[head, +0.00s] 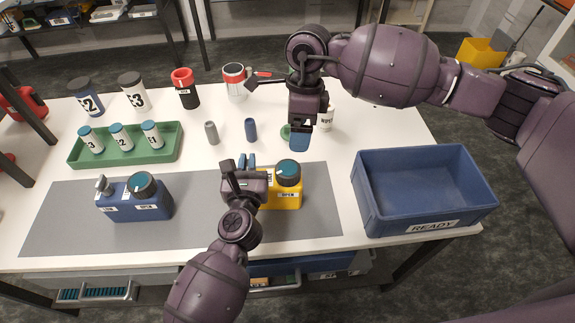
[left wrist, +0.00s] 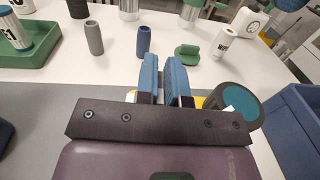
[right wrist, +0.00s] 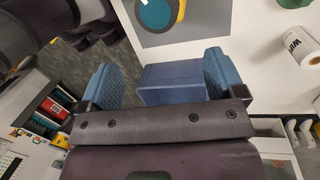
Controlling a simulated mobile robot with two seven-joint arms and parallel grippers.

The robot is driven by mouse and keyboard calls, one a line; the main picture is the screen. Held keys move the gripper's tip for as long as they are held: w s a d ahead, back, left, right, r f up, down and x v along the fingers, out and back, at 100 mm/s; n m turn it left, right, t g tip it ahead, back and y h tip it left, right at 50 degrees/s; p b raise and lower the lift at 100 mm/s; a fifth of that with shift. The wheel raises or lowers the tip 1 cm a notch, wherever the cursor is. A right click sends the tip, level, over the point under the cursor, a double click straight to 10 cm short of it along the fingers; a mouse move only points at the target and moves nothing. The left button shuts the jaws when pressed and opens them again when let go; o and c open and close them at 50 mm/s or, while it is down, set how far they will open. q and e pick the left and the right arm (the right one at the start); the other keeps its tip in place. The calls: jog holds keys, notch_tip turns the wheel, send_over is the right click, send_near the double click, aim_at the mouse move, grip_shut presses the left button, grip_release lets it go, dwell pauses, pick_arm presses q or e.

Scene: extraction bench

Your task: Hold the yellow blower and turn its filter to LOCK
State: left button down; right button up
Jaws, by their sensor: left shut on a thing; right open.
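The yellow blower (head: 289,202) stands on the grey mat, right of centre, with a label that seems to read OPEN on its front. Its filter (head: 288,172) is a dark round cap with a teal top; it also shows in the left wrist view (left wrist: 236,104) and at the top of the right wrist view (right wrist: 157,11). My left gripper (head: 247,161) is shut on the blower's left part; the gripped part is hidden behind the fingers. My right gripper (head: 299,140) is open and empty, above and behind the filter, apart from it; its blue fingers are spread in its wrist view (right wrist: 158,82).
A blue blower (head: 140,207) stands on the mat's left. A green tray (head: 125,160) holds several small bottles. The blue READY bin (head: 420,218) stands at the right. Grey (head: 211,132) and blue (head: 250,130) cylinders and a white bottle (head: 326,118) stand behind.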

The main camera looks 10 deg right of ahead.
aim_at(288, 170)
pick_arm(q)
jog(key=shift+s+a+f, duration=0.1)
jog(key=shift+f, duration=0.3)
pick_arm(e)
jog(key=a+f+n, duration=0.1)
jog(key=f+n, duration=0.2)
jog(key=n, duration=0.1)
jog(key=s+f+n+g+y, duration=0.1)
jog(key=f+n, duration=0.2)
jog(key=f, duration=0.1)
jog(key=s+a+f+n, duration=0.1)
jog(key=f+n, duration=0.2)
jog(key=n, duration=0.1)
jog(key=shift+s+a+f+n+g+y, duration=0.2)
jog(key=shift+a+f+n+g+y, duration=0.1)
jog(key=shift+f+g, duration=0.1)
jog(key=shift+c, duration=0.5)
jog(key=c, duration=0.8)
jog(key=shift+c, duration=0.2)
